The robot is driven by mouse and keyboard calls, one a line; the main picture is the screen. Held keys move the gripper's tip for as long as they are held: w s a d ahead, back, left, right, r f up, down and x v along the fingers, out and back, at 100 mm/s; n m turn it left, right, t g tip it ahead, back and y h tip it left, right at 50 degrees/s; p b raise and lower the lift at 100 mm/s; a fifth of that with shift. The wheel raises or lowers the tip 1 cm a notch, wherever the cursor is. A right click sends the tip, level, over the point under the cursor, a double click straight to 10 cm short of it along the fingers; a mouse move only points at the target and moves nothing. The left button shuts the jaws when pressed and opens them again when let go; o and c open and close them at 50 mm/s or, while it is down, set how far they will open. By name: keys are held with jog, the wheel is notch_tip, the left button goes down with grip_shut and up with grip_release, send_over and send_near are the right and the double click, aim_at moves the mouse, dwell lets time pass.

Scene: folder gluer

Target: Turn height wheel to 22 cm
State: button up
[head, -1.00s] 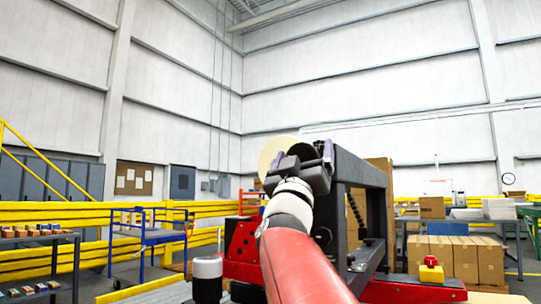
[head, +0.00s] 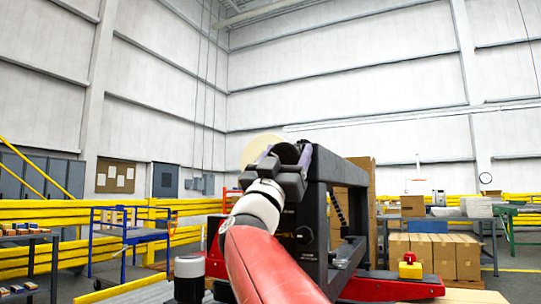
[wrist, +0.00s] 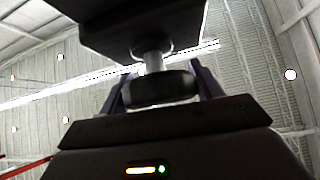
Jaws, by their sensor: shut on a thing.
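The height wheel is a dark round knob (wrist: 160,88) on a short metal shaft, under a dark block in the wrist view. My gripper (wrist: 160,92) is shut on it, one purple finger at each side of its rim. In the head view my gripper (head: 285,152) is at the upper left corner of the folder gluer's black frame (head: 343,178). There the gripper mostly hides the wheel. A pale yellow disc (head: 258,150) shows partly behind the gripper. No height reading can be made out in either view.
The machine's red base carries a yellow box with a red button (head: 410,267). A blue cart (head: 125,235) and yellow rails (head: 60,240) stand at left. Cartons (head: 440,255) stand at right. A white-topped dark cylinder (head: 189,268) is low, left of my arm.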

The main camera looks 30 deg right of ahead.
jog(key=m+g+h, duration=0.1)
jog(key=m+g, duration=0.4)
jog(key=m, duration=0.1)
jog(key=m+g+h, duration=0.1)
jog(key=m+g, duration=0.4)
jog(key=m, duration=0.1)
jog(key=shift+f+g+h, duration=0.15)
jog(key=shift+g+h, duration=0.15)
jog(key=shift+h, duration=0.1)
jog(key=m+g+y, duration=0.1)
jog(key=m+g, duration=0.1)
jog(key=m+g+y, duration=0.1)
jog(key=m+g, duration=0.1)
jog(key=m, duration=0.1)
jog(key=m+g, duration=0.2)
jog(key=m, duration=0.1)
jog(key=shift+s+d+f+y, duration=0.15)
jog(key=shift+s+d+y, duration=0.15)
jog(key=shift+y, duration=0.1)
jog(key=shift+m, duration=0.3)
jog(key=o, duration=1)
jog(key=v, duration=0.8)
jog(key=shift+b, duration=0.35)
jog(key=shift+a, duration=0.1)
